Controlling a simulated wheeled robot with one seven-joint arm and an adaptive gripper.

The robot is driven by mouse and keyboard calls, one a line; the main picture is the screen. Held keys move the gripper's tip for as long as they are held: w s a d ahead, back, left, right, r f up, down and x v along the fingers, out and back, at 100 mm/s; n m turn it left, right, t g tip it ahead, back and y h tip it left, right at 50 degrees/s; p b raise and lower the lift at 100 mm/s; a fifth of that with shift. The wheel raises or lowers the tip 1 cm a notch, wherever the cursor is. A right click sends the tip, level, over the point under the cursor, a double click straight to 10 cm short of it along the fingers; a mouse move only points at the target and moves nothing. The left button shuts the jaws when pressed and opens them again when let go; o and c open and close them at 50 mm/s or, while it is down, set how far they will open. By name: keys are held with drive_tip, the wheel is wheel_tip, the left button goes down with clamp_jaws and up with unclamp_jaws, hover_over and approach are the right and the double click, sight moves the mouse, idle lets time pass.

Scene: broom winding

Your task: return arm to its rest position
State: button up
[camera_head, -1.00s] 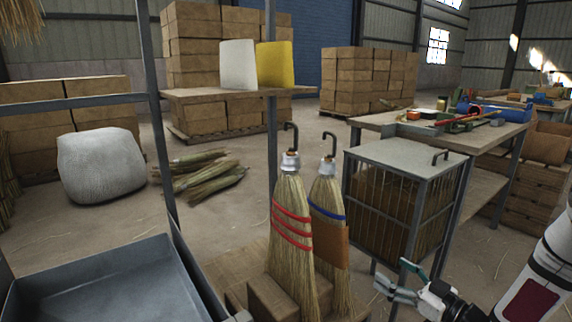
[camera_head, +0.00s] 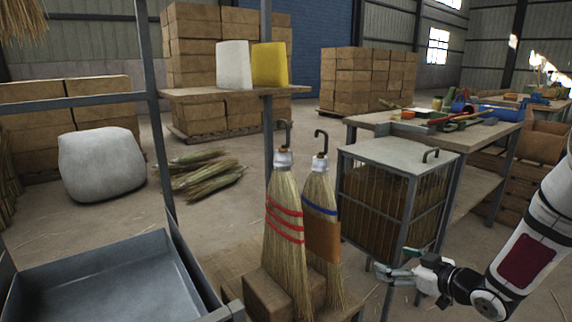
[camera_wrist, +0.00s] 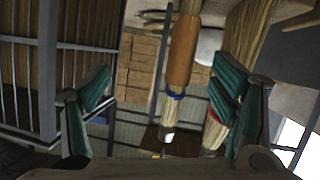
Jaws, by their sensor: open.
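My gripper (camera_head: 390,271) is at the lower right of the head view, open and empty, its fingers pointing left. It is in front of the caged box and to the right of the brooms, apart from them in that view. In the wrist view its teal finger pads (camera_wrist: 160,110) stand wide apart, with nothing held between them. The broom with red bands (camera_head: 284,235) and the broom with a blue band and brown sleeve (camera_head: 321,240) stand upright side by side, hooks up. In the wrist view the brown-sleeved broom (camera_wrist: 182,52) shows beyond the open fingers.
A wire-sided box (camera_head: 392,205) with a grey lid stands close behind my gripper. A workbench (camera_head: 478,137) with tools is at the right. A grey metal tray (camera_head: 105,285) is at the lower left. A wooden block (camera_head: 272,290) is by the brooms. Open floor lies at the far lower right.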

drive_tip(key=s+d+r+m+g+h, duration=0.3)
drive_tip(key=s+r+m+g+h, duration=0.15)
drive_tip(key=s+r+h, duration=0.65)
drive_tip(key=s+a+r+m+g+y, duration=0.1)
drive_tip(key=s+a+r+g+y, duration=0.2)
drive_tip(key=s, duration=0.8)
drive_tip(key=s+a+r+m+g, duration=0.15)
drive_tip(key=s+a, duration=0.35)
drive_tip(key=s, duration=0.6)
drive_tip(key=s+a+r+m+g+y, duration=0.1)
drive_tip(key=s+a+r+g+y, duration=0.2)
drive_tip(key=s, duration=0.8)
wheel_tip(320, 180, up, 37)
drive_tip(key=a+t+h+p, duration=0.1)
drive_tip(key=t+p, duration=0.3)
drive_tip(key=p, duration=3.2)
drive_tip(key=shift+s+f+n, duration=0.15)
drive_tip(key=shift+n, duration=0.15)
